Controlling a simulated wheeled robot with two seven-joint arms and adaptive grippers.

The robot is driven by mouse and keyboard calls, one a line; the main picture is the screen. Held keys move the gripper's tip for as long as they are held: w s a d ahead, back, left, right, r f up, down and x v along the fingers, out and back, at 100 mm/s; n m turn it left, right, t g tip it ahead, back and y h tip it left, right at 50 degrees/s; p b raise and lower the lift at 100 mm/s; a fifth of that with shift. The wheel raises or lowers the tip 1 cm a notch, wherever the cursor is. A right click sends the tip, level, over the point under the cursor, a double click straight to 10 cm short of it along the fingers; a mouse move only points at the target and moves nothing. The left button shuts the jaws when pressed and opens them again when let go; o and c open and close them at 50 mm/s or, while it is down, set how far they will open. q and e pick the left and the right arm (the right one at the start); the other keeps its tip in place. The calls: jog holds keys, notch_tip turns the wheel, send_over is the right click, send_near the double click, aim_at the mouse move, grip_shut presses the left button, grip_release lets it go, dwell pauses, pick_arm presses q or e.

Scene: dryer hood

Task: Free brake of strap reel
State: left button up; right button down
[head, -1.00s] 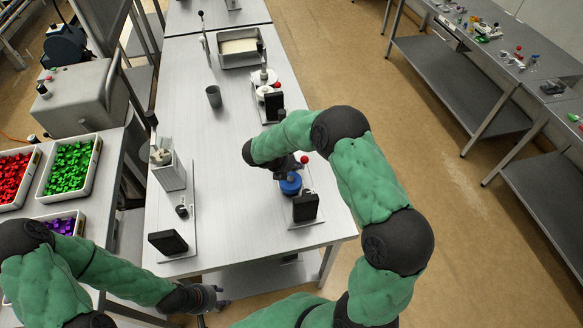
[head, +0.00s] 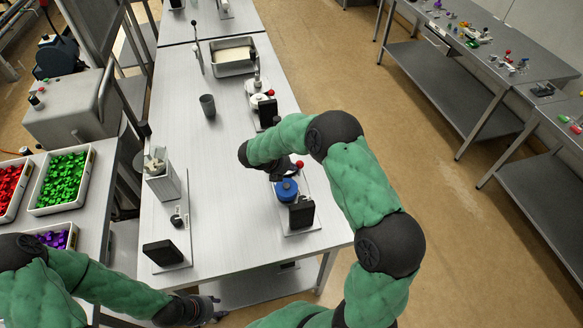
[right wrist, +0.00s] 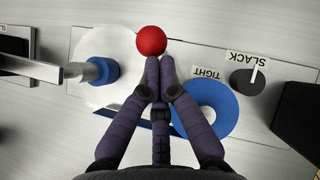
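The strap reel unit stands on the bench in front of me. Its blue reel (head: 287,191) also shows in the right wrist view as a blue ring (right wrist: 212,108). A red ball knob (right wrist: 151,41) sits beside a white disc (right wrist: 105,65); it also shows in the head view (head: 300,164). My right gripper (right wrist: 160,62) has its fingertips together at the lower edge of the red ball; anything between them is hidden. A dark dial (right wrist: 247,80) has its white pointer toward the SLACK label; a TIGHT label is nearby. My left gripper (head: 208,308) is low at the bench's near end, its fingers unclear.
A black block (head: 302,212) stands on the same unit. A similar unit with a white reel (head: 260,100) lies further back. A grey cup (head: 208,105), a metal tray (head: 232,58) and another fixture (head: 168,210) stand on the bench.

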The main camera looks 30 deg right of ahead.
pick_arm(q)
jog(key=shift+f, duration=0.2)
pick_arm(e)
jog(key=shift+s+a+f, duration=0.1)
jog(key=shift+s+f, duration=0.25)
jog(key=shift+s, duration=0.35)
jog(key=shift+a, duration=0.3)
jog(key=a, duration=0.1)
jog(key=a+r, duration=0.1)
jog(key=s+a, duration=0.1)
jog(key=shift+s+a+r, duration=0.1)
jog(key=shift+a+r, duration=0.1)
jog(key=shift+a, duration=0.15)
pick_arm(q)
jog(key=shift+s+a+r+p, duration=0.4)
jog(key=shift+r+p, duration=0.05)
jog(key=shift+r, duration=0.15)
pick_arm(e)
jog(key=w+v, duration=0.1)
jog(key=v, duration=0.8)
jog(key=shift+s, duration=0.2)
jog(key=shift+r, duration=0.1)
